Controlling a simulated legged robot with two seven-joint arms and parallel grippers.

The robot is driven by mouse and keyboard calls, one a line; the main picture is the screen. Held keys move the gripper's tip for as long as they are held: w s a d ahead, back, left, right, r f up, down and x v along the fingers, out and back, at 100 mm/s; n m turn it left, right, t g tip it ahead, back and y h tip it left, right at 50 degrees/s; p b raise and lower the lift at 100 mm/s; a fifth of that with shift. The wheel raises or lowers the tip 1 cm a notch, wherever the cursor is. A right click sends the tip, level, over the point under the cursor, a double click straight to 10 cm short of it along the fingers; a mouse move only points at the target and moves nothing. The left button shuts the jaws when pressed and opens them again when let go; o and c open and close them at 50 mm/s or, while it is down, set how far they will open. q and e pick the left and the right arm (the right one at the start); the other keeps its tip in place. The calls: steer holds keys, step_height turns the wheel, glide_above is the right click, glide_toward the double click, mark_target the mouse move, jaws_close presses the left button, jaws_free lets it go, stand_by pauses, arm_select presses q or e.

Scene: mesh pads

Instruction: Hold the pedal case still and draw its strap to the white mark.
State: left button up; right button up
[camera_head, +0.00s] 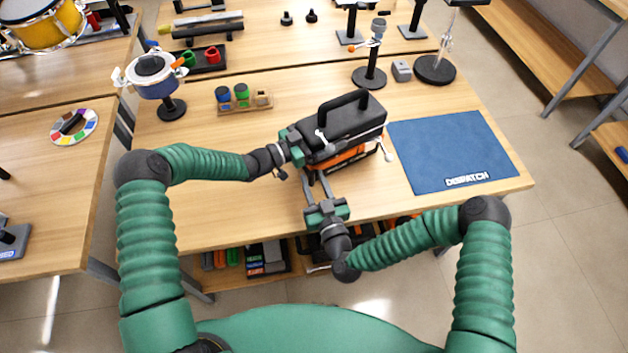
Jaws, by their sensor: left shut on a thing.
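The pedal case (362,122) is a black box with a top handle and an orange lower part, standing on the table. My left gripper (298,148) is shut on the case's left end. My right gripper (316,179) is just in front of the case's lower front edge, its two fingers apart and pointing at the case. Pale latch-like parts show on the case's front and right end. I cannot make out the strap or the white mark clearly; the grippers may cover part of them.
A blue DISPATCH mat (450,150) lies clear to the right. A wooden block with small jars (242,97) and a drum on a stand (155,75) are behind left. Stands (370,75) are at the back. A shelf with items is below the table.

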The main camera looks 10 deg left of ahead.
jaws_close()
steer(key=shift+s+a, duration=0.1)
stand_by(1.1)
